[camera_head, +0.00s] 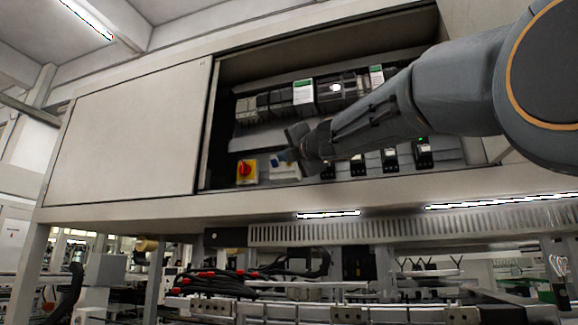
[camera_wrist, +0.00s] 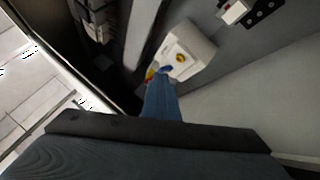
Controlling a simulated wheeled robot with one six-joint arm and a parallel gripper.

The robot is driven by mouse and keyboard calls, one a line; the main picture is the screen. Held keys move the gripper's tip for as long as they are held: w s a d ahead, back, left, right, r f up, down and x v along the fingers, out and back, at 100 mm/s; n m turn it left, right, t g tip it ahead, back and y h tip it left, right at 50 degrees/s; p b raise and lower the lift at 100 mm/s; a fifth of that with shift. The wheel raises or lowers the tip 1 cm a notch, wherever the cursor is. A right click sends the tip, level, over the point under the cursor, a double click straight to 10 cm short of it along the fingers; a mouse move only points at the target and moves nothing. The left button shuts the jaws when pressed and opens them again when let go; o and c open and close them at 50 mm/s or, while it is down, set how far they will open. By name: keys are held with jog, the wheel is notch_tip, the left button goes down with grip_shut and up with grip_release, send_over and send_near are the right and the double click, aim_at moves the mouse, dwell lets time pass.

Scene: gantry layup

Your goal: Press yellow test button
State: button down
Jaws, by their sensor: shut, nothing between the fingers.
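The yellow test button (camera_wrist: 180,58) sits on the face of a small white box (camera_wrist: 189,42) in the wrist view. The white box also shows in the head view (camera_head: 286,173), low in the open cabinet and partly behind my gripper; the button cannot be made out there. My gripper (camera_wrist: 163,72) is shut and empty. In the wrist view its blue-looking fingertips end at the box's lower left edge, beside the button and apart from it. In the head view my gripper (camera_head: 297,153) is just above the box. Whether the tips touch the box cannot be told.
A red rotary switch on a yellow plate (camera_head: 246,171) is left of the white box. Rows of electrical modules (camera_head: 303,92) fill the cabinet above and to the right. A closed panel (camera_head: 130,135) covers the left side. Black cables (camera_head: 215,283) lie below.

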jog(key=shift+w+d, duration=0.2)
jog(key=shift+w, duration=0.35)
jog(key=shift+w+d, duration=0.2)
jog(key=shift+w, duration=0.35)
jog(key=shift+w, duration=0.1)
dwell(1.2)
jog(key=shift+w+d+p, duration=0.2)
jog(key=shift+w+p, duration=0.15)
jog(key=shift+w+d, duration=0.1)
jog(key=shift+w, duration=0.25)
dwell(0.6)
jog(key=shift+s, duration=0.15)
dwell(0.3)
jog(key=shift+s+a, duration=0.3)
jog(key=shift+s, duration=0.3)
jog(key=s, duration=0.1)
jog(key=s+a, duration=0.1)
jog(key=s, duration=0.2)
jog(key=shift+s+a, duration=0.35)
